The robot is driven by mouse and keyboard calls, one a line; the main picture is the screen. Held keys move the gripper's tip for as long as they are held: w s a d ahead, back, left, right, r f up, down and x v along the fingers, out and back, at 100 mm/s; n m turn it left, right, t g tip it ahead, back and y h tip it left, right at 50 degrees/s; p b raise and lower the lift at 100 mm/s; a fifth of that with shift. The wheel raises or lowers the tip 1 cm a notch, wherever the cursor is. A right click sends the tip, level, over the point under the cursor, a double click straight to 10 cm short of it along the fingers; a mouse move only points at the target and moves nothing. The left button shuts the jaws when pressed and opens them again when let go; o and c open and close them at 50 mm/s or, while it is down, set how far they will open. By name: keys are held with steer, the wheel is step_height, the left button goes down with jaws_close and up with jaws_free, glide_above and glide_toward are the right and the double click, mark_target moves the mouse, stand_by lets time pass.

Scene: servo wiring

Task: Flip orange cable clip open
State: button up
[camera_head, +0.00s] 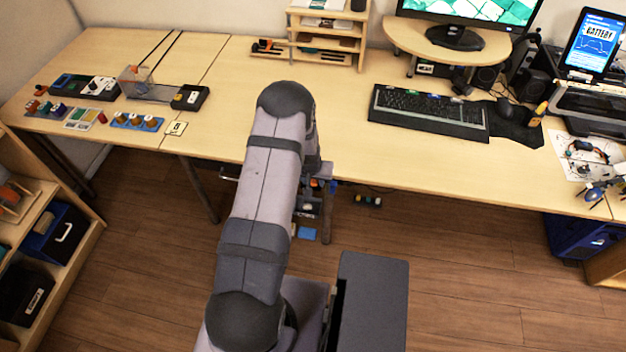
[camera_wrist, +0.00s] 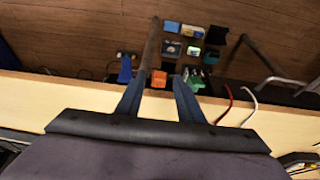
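The orange cable clip (camera_wrist: 158,78) shows in the wrist view as a small orange block beyond the desk's front edge. My gripper (camera_wrist: 161,82) has its two dark blue fingers spread apart, and the clip appears between their tips. I cannot tell whether a finger touches the clip, or whether its flap is open or shut. A blue clip-like piece (camera_wrist: 125,68) is left of the fingers and a green one (camera_wrist: 194,80) is right of them.
A red cable (camera_wrist: 229,96) and a white cable (camera_wrist: 251,98) hang over the desk edge (camera_wrist: 90,98) to the right. Several small coloured boxes lie lower down behind the clips. In the head view the keyboard (camera_head: 430,112) is on the desk right of my arm.

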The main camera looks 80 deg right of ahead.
steer(key=shift+a, duration=0.1)
steer(key=b+v, duration=0.1)
steer(key=v, duration=0.6)
steer(key=shift+r+b, duration=0.2)
steer(key=shift+b, duration=0.15)
stand_by(0.4)
steer(key=a+y, duration=0.7)
steer(key=a, duration=1.5)
steer(key=w+a+r+n+h, duration=0.1)
steer(key=w+a+r+n, duration=0.4)
steer(key=w+a+n, duration=0.1)
steer(key=w+a+r+n+h, duration=0.1)
steer(key=w+a+r+n, duration=0.4)
steer(key=w+a, duration=0.3)
steer(key=w+a+r+n+h, duration=0.1)
steer(key=w+a+r+n, duration=0.4)
steer(key=a, duration=0.7)
steer(key=shift+w+a+n, duration=0.2)
steer(key=shift+w+n, duration=0.8)
steer(key=shift+w, duration=0.15)
